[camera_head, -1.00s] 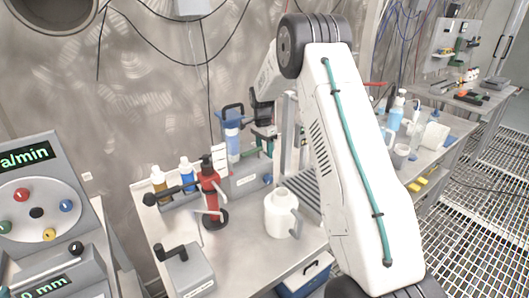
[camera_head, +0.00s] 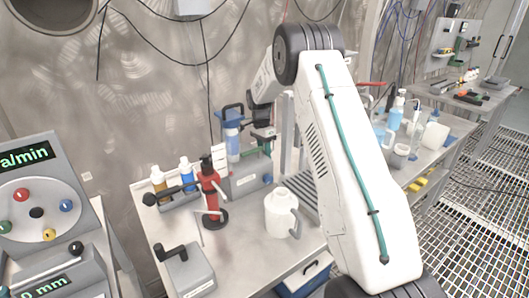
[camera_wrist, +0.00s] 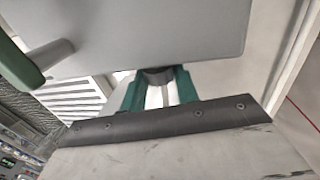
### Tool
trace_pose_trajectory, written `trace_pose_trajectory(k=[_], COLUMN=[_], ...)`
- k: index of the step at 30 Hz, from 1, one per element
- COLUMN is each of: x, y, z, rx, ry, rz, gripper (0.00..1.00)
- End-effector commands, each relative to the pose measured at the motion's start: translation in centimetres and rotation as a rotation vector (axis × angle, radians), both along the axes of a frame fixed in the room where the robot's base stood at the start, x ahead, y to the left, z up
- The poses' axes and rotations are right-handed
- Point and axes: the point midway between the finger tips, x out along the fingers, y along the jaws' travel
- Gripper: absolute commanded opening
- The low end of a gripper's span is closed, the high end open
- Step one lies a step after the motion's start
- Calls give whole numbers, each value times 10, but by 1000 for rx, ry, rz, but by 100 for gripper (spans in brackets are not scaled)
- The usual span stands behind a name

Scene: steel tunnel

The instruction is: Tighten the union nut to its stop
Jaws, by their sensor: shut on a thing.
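In the wrist view my gripper (camera_wrist: 158,92) shows two green fingers closed about a small dark, rounded piece, which I take to be the union nut (camera_wrist: 157,76). It lies close against a large grey block, and most of it is hidden by the fingers. In the head view my gripper (camera_head: 264,147) is at the bench fixture (camera_head: 248,180), just right of a blue-capped filter housing (camera_head: 232,135). The nut cannot be made out there. How far it is turned cannot be seen.
A red hand pump (camera_head: 208,187) and a white jug (camera_head: 279,214) stand in front of the fixture. Small bottles (camera_head: 186,174) are at its left. A grey box with a black lever (camera_head: 187,270) is at the bench's front left. The tunnel wall rises behind.

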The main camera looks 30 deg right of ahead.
Motion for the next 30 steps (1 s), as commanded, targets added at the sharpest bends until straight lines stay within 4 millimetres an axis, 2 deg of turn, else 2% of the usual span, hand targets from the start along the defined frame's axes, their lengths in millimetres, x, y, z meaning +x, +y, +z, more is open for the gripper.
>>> trace_pose_trajectory(k=[18,30], x=[7,8], y=[0,0], z=[-2,-2], rx=[-15,-19], ry=[393,473], rz=[0,1], gripper=[8,8])
